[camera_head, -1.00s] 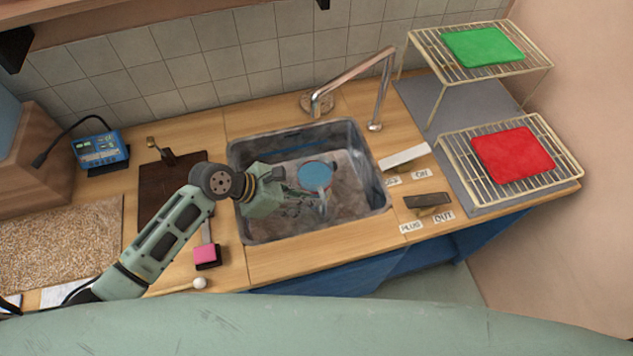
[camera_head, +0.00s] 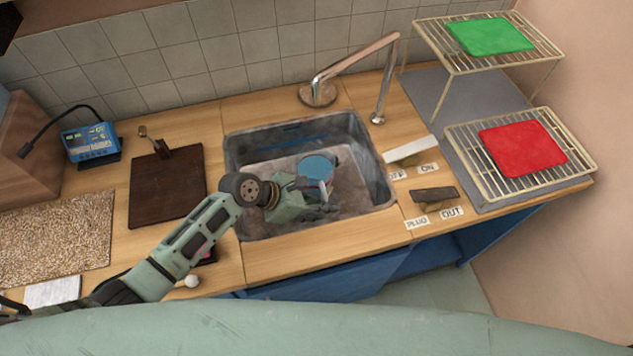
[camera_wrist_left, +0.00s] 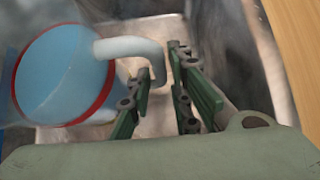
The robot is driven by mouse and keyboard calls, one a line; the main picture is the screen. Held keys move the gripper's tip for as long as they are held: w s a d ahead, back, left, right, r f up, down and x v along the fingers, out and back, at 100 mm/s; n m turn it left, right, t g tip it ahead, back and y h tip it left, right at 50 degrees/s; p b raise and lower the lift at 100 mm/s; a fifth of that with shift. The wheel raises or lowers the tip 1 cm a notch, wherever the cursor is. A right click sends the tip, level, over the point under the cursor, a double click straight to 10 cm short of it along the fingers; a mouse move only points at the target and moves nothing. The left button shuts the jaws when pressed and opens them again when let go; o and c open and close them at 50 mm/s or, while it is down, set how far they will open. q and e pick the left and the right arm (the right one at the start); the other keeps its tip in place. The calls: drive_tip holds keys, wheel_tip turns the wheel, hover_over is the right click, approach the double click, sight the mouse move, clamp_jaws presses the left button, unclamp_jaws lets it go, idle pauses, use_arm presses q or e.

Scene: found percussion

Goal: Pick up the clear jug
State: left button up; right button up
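The clear jug (camera_head: 318,167) stands in the metal sink (camera_head: 232,160), with bluish contents or walls. In the left wrist view, the jug (camera_wrist_left: 62,75) has a red rim and a pale curved handle (camera_wrist_left: 135,47). My left gripper (camera_head: 328,207) is low in the sink at the jug's near side. In the left wrist view, the gripper (camera_wrist_left: 158,65) has its green fingers apart, with the handle's outer bend between or just beyond the tips. I cannot tell whether they touch it. The jug's base is hidden. My right gripper is not in view.
A copper-coloured tap (camera_head: 350,62) arches behind the sink. White (camera_head: 410,150) and dark (camera_head: 433,195) levers sit on its right. Wire racks hold green (camera_head: 490,36) and red (camera_head: 523,148) slabs. A dark board (camera_head: 165,185) lies left. The sink walls surround my gripper.

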use_arm(q)
drive_tip(key=shift+x, duration=0.95)
drive_tip(key=shift+c, duration=0.2)
clamp_jaws()
drive_tip(key=shift+w+r, duration=0.15)
